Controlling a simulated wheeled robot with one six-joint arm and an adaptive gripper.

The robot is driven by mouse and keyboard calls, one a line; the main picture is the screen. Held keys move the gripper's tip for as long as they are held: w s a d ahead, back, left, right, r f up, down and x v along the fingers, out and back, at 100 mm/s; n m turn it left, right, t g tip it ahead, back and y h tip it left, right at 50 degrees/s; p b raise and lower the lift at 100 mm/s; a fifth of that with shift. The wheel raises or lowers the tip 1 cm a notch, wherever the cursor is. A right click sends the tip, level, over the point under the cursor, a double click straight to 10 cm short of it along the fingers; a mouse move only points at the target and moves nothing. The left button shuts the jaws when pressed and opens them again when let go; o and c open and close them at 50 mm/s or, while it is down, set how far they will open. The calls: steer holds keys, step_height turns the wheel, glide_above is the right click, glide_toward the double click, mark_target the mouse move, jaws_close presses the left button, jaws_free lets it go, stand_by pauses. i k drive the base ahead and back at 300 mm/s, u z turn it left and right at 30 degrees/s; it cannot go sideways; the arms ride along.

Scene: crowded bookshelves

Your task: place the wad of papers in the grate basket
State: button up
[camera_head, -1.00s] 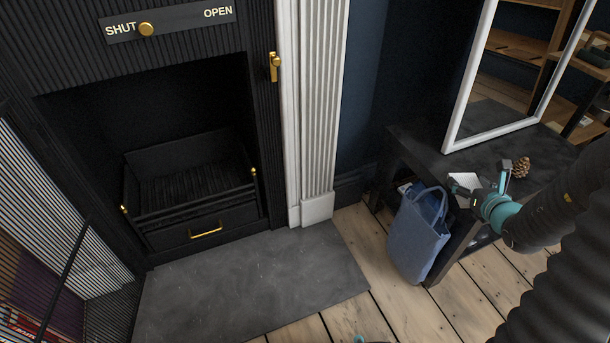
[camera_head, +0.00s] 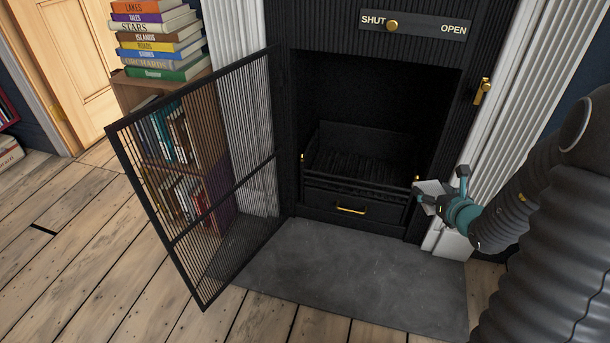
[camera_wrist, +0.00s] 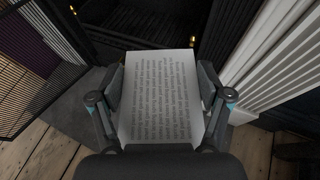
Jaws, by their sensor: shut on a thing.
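The wad of papers (camera_wrist: 160,95) is a white printed block between the two fingers of my gripper (camera_wrist: 160,100) in the wrist view. In the head view my gripper (camera_head: 440,190) is shut on the papers (camera_head: 429,188), in front of the fireplace's right side. The black grate basket (camera_head: 355,185) sits inside the fireplace opening, left of my gripper and apart from it. Its slatted floor looks empty. A drawer with a gold handle (camera_head: 350,210) is below its front bars. In the wrist view the basket lies ahead, partly hidden by the papers.
A black mesh screen door (camera_head: 205,180) stands swung open at the left of the fireplace. A grey hearth slab (camera_head: 345,275) lies clear in front. A white fluted pillar (camera_head: 535,90) is close at the right. A bookcase with stacked books (camera_head: 155,45) stands behind the screen.

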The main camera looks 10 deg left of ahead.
mark_target(339, 168)
steer(key=u, duration=0.4)
steer(key=i, duration=1)
steer(key=z, duration=0.05)
